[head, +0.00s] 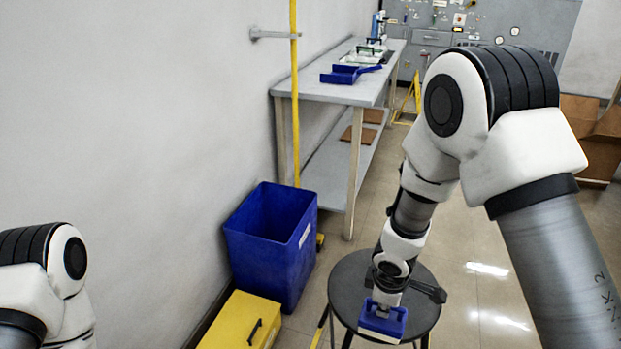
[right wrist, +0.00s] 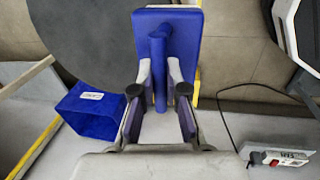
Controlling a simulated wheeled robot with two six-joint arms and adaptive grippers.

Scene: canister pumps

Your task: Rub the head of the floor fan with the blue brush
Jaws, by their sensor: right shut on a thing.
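My right gripper (head: 387,298) is shut on the blue brush (head: 383,319), which shows a pale underside and hangs in front of the round dark stool in the head view. In the right wrist view the two fingers of the right gripper (right wrist: 159,92) close on the handle of the blue brush (right wrist: 182,38) from both sides. Its flat blue block points away from the gripper. I cannot make out the floor fan or its head for certain in either view. My left gripper is not in view; only part of the left arm shows at lower left.
The round dark stool (head: 345,285) stands below the right arm. A blue bin (head: 262,255) and a yellow box (head: 238,322) stand by the wall. A grey bench (head: 345,92) holds a blue dustpan (head: 350,73). A white device with a red switch (right wrist: 280,157) lies near a cable.

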